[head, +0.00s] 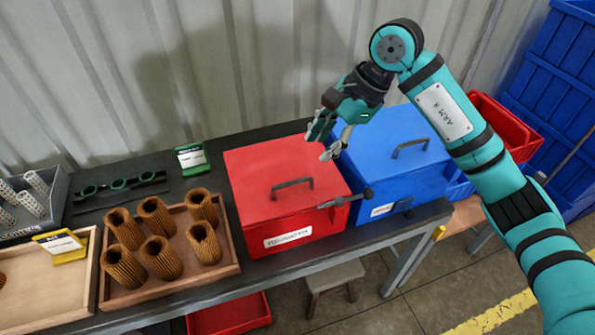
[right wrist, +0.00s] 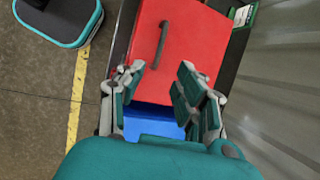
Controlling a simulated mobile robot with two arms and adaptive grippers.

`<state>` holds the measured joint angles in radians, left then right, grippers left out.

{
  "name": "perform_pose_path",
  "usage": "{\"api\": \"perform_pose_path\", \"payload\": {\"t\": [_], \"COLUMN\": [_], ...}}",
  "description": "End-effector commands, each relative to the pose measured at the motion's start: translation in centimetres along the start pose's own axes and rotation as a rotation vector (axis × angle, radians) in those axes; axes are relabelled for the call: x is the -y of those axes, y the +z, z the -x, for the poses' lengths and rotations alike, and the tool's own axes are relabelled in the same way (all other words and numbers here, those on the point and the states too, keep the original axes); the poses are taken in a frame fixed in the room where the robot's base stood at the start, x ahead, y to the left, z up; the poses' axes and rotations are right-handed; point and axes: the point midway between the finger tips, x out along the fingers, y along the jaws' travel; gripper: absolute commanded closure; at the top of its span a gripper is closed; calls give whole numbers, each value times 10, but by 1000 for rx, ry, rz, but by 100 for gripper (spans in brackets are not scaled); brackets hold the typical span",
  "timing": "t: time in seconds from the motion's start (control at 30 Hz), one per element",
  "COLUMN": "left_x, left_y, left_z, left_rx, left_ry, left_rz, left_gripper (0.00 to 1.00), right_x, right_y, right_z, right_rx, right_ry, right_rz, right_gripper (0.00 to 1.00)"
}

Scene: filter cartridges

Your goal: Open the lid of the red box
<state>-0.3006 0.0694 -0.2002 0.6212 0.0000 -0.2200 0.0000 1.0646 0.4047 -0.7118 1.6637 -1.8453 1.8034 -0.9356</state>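The red box (head: 255,205) stands on the dark table with its lid down. A dark bar handle (head: 292,185) is on top of the lid, and a dark lever-like part (head: 345,198) sticks out at its right side. My right gripper (head: 322,146) hangs above the back right corner of the box, near the gap to the blue box, apart from the handle. In the right wrist view its fingers (right wrist: 160,84) are spread with nothing between them, and the red lid (right wrist: 195,40) and its handle (right wrist: 160,46) lie ahead. My left gripper is not in view.
A blue box (head: 400,165) with a similar handle stands right of the red box. A wooden tray (head: 170,290) with several brown ribbed cartridges is on the left. Green-rimmed goggles (head: 120,184) and a green card (head: 191,158) lie behind. A corrugated wall closes the back.

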Motion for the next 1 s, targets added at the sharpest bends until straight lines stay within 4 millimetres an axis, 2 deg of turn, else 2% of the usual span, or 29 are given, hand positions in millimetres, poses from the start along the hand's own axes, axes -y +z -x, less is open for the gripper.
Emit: {"api": "perform_pose_path", "payload": {"t": [0.3, 0.5, 0.7, 0.97, 1.0], "left_x": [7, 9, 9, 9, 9], "left_y": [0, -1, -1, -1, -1], "left_z": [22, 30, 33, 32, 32], "left_rx": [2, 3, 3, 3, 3], "left_ry": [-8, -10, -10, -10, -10], "left_rz": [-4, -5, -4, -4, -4], "left_gripper": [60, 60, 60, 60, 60], "right_x": [0, 0, 0, 0, 0], "right_y": [3, 2, 1, 1, 1], "right_z": [-68, -100, -115, -117, -117], "right_rx": [5, 4, 3, 2, 2], "right_ry": [4, 2, 0, -1, -1], "right_rz": [-1, -1, 1, 1, 1], "right_gripper": [66, 66, 66, 66, 68]}}
